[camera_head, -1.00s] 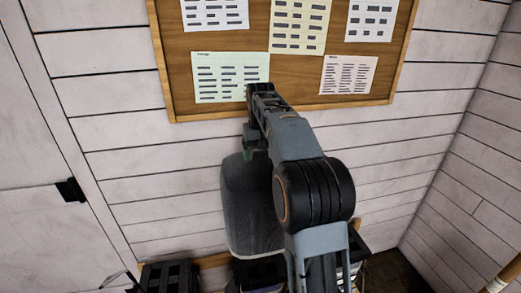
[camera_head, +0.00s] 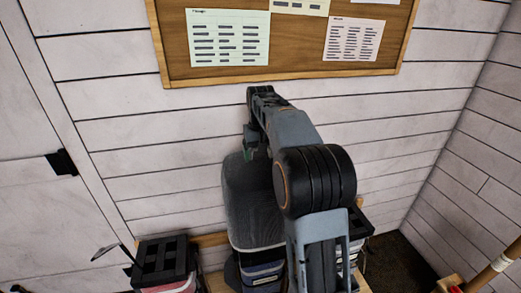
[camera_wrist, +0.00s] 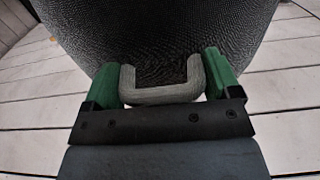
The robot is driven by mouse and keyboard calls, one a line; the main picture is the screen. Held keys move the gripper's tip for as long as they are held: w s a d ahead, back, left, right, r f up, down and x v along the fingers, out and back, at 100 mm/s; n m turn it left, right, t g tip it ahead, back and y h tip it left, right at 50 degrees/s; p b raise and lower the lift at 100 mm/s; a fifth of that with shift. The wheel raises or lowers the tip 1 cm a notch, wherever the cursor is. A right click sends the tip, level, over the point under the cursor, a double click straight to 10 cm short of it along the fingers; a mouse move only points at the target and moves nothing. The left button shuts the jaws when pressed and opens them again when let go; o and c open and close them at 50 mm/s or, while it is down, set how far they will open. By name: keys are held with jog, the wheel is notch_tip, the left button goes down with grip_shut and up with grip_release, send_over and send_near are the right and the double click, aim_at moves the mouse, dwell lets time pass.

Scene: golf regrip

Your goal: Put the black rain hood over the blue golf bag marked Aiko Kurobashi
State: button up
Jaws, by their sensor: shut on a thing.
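The black rain hood (camera_head: 252,215) hangs upright below my gripper (camera_head: 250,150) in the head view. In the wrist view my gripper (camera_wrist: 162,84) has its green fingers on either side of the hood's grey loop handle (camera_wrist: 165,95), shut on it. The hood's dark textured surface (camera_wrist: 160,30) fills the top of that view. Directly below the hood in the head view a blue bag (camera_head: 262,270) with a small white label shows in part. The name on it is too small to read. Its top is hidden by the hood, and my arm covers its right side.
A bag with a black divided top (camera_head: 163,260) stands to the left with a club leaning out. Another black-topped bag (camera_head: 360,224) stands at right, partly behind my arm. A wooden rack rail (camera_head: 212,239) runs behind. A notice board (camera_head: 290,70) hangs on the white plank wall.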

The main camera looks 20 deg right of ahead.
aim_at(261, 159)
jog(key=shift+f+b, duration=1.3)
jog(key=shift+f, duration=1.25)
notch_tip(261, 159, down, 10)
jog(key=b, duration=0.6)
jog(key=shift+f, duration=0.35)
dwell(0.8)
jog(key=o, duration=1.2)
jog(key=shift+c, duration=0.4)
jog(key=shift+r, duration=0.15)
jog(key=shift+r+p, duration=4.45)
jog(key=shift+r, duration=0.45)
jog(key=shift+w, duration=0.1)
